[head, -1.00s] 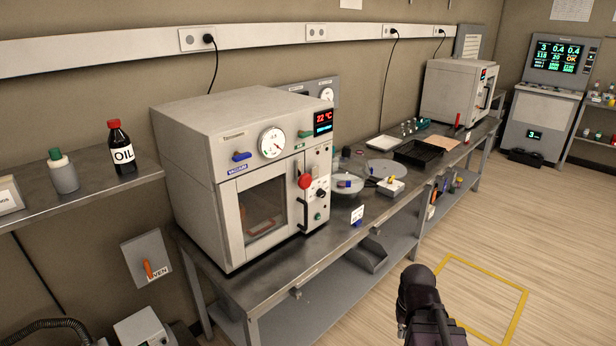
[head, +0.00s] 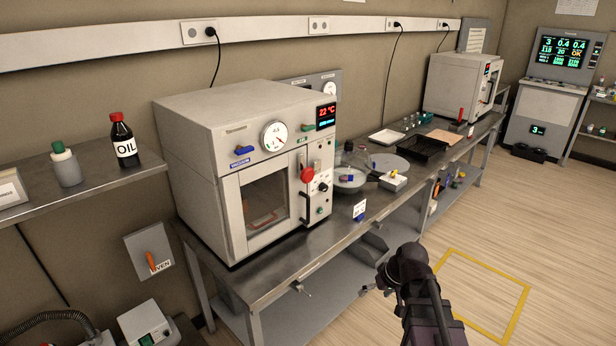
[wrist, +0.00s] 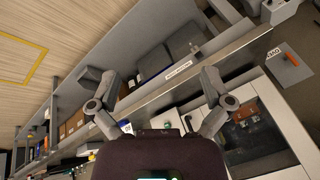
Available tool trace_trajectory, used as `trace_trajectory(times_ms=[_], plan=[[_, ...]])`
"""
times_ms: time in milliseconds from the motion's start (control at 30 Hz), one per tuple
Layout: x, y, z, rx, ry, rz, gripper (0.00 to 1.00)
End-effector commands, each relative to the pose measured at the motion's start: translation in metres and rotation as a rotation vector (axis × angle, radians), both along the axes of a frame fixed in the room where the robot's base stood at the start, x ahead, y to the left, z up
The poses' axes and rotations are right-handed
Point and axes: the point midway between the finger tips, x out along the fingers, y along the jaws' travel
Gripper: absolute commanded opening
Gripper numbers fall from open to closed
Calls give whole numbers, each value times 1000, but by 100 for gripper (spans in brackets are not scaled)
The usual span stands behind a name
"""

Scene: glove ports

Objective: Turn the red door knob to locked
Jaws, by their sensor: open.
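The red door knob (head: 307,175) is on the front of the beige vacuum oven (head: 203,160), at the upper right edge of its closed-looking windowed door (head: 265,208). A dark vertical handle (head: 305,206) is below the knob. I cannot read the knob's turned position. My gripper (head: 378,288) is in front of the bench, low and to the right of the oven, well apart from the knob. In the wrist view my gripper (wrist: 150,75) has its two fingers spread with nothing between them. The oven front (wrist: 285,110) shows there at the right; I cannot make out the knob.
The steel bench (head: 290,262) carries the oven, with round glassware (head: 349,180), a small sign (head: 360,209) and a black tray (head: 421,152) to its right. A side shelf (head: 85,187) holds an oil bottle (head: 124,140). The wooden floor before the bench is clear.

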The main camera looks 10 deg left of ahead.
Motion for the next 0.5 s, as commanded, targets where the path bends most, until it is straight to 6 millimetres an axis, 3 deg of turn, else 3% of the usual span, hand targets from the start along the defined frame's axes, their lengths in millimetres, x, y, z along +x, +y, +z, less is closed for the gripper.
trace_trajectory(times_ms=[33,200,500], plan=[[19,11,5,49,-42,39,100],[64,48,28,217,-214,157,100],[142,95,82,459,-557,270,100]])
